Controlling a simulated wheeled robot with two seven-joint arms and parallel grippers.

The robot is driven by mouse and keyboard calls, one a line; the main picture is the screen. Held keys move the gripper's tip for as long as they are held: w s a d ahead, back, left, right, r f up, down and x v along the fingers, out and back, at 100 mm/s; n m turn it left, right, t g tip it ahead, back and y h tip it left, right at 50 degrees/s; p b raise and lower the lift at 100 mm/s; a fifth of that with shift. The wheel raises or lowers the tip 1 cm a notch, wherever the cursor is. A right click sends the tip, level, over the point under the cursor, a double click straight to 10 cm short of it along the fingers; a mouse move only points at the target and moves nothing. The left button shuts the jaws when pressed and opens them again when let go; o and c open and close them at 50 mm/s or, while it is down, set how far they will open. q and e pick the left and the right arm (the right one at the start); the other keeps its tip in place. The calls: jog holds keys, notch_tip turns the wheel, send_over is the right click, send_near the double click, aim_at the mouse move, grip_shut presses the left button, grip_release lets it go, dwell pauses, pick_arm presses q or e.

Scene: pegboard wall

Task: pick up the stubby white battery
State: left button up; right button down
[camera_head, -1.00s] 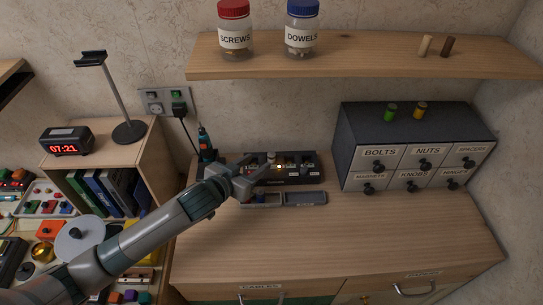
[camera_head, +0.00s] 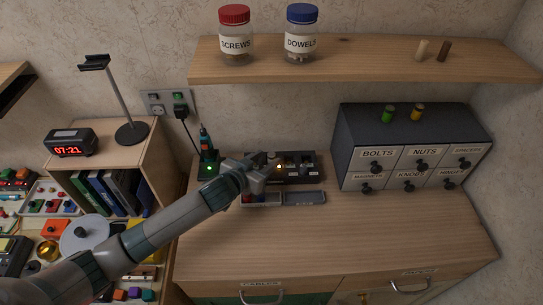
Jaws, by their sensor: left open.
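My left gripper (camera_head: 262,172) is open over the left end of a dark charger-like block (camera_head: 309,175) at the back of the wooden worktop. The block has an orange light and several small pale-marked slots. I cannot clearly make out the stubby white battery; the gripper covers the left end of the block, where a small pale upright thing stood earlier. I cannot tell whether anything is between the fingers. My right gripper is not in view.
A shallow tray (camera_head: 304,198) lies in front of the block. A small screwdriver (camera_head: 204,140) stands at the left, by a green light. A grey drawer cabinet (camera_head: 350,140) stands at the right. A shelf (camera_head: 370,62) with jars hangs above. The front worktop (camera_head: 330,240) is clear.

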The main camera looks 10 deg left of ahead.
aim_at(271, 159)
pick_arm(q)
jog(key=shift+x, duration=1.1)
grip_shut()
